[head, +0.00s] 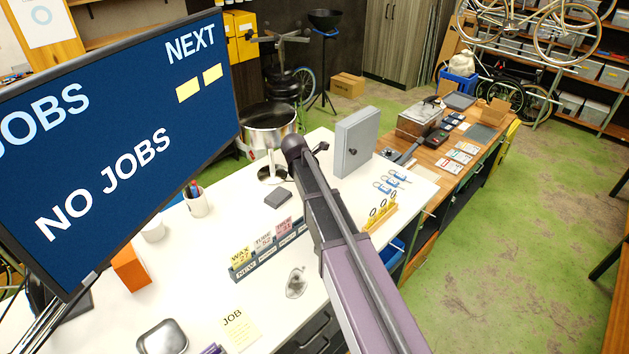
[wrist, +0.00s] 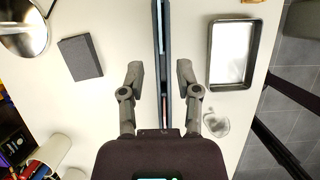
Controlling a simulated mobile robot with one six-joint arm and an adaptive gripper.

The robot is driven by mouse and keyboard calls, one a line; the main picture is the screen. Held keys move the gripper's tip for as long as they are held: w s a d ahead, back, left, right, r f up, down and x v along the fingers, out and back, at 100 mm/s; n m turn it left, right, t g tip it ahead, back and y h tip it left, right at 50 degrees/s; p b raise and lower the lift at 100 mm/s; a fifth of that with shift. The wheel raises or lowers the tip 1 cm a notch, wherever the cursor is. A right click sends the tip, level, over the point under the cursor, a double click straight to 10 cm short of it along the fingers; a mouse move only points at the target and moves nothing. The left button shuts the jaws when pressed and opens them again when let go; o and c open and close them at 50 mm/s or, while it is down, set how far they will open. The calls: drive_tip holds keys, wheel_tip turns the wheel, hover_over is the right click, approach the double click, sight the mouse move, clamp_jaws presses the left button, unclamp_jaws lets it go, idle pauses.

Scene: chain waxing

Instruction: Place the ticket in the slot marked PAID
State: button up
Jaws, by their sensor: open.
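A dark ticket rack (head: 240,273) with labelled slots stands on the white table in the head view. It holds upright tickets: a yellow WAX ticket (head: 241,256), a pale pink ticket (head: 264,242) and a darker pink ticket (head: 283,229). The first slot label reads NEW; I cannot read PAID on the others, and the rack's right end is behind my arm. In the wrist view my gripper (wrist: 160,78) is open, its fingers on either side of the long, narrow rack (wrist: 161,40), seen from above. Nothing shows held. My gripper is hidden in the head view.
A yellow JOB card (head: 240,329) lies near the front edge beside a metal tray (head: 162,337). A clear glass item (head: 296,283) stands before the rack. A dark block (head: 278,198) is behind it. A rimmed tray (wrist: 212,60) is right of my fingers in the wrist view.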

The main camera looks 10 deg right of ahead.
drive_tip(key=shift+s, duration=0.1)
idle(0.6)
drive_tip(key=s+d+m+g+y, duration=0.1)
drive_tip(key=s+d+m+y, duration=0.1)
drive_tip(key=s+m, duration=1)
drive_tip(key=s+d+f+m+g+y, duration=0.1)
drive_tip(key=s+d+m, duration=0.1)
drive_tip(key=s+m, duration=1.1)
drive_tip(key=shift+s+d+f+g+y, duration=0.2)
drive_tip(key=shift+s+g+y, duration=0.2)
drive_tip(key=shift+s, duration=0.3)
